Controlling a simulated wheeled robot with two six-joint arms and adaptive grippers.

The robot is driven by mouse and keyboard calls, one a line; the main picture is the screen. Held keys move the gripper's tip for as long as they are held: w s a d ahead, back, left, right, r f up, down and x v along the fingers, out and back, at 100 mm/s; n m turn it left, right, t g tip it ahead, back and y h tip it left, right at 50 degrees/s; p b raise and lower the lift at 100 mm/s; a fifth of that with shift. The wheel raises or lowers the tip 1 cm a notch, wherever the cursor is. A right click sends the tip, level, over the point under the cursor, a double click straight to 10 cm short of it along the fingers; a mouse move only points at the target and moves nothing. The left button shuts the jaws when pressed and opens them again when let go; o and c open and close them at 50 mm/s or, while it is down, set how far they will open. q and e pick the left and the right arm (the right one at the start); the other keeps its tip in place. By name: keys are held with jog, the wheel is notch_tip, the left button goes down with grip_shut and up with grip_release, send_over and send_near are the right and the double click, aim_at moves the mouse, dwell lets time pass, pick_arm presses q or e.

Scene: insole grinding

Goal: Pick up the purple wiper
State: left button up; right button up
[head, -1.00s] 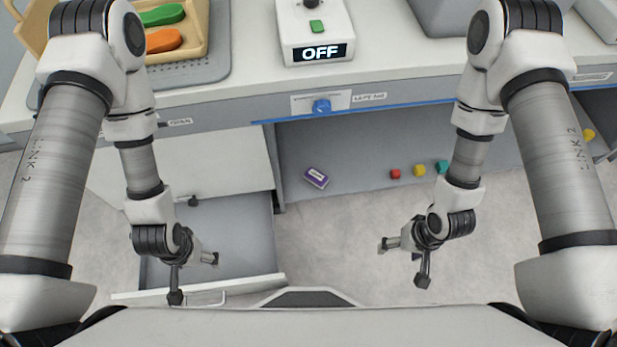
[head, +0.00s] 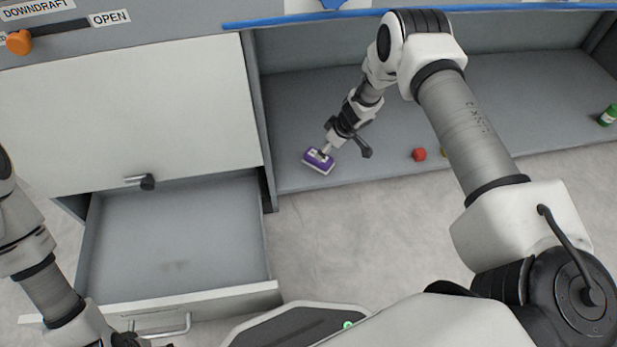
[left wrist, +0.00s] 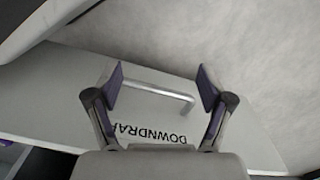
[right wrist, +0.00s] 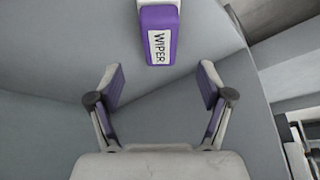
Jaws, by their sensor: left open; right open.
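The purple wiper (head: 319,161) lies on the grey lower shelf, near its front left corner. In the right wrist view the wiper (right wrist: 160,38) has a white top and a label reading WIPER, and its upper end is cut off by the frame. My right gripper (right wrist: 160,85) is open and empty, with the wiper just beyond its fingertips, roughly centred between them. In the head view the right gripper (head: 343,146) is close at the wiper. My left gripper (left wrist: 160,82) is open and empty over the drawer front, by its handle.
An open, empty drawer (head: 180,240) stands left of the shelf (head: 290,110), divided by a cabinet wall.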

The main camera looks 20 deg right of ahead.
jog(key=b+x, duration=0.5)
jog(key=x, duration=0.3)
jog(key=shift+f, duration=0.2)
jog(key=shift+w+r, duration=0.1)
jog(key=shift+r, duration=0.1)
jog(key=shift+a+f, duration=0.1)
jog(key=shift+f, duration=0.2)
jog(key=c, duration=1.2)
notch_tip(320, 180, up, 11)
jog(key=p, duration=0.6)
jog(key=shift+f, duration=0.25)
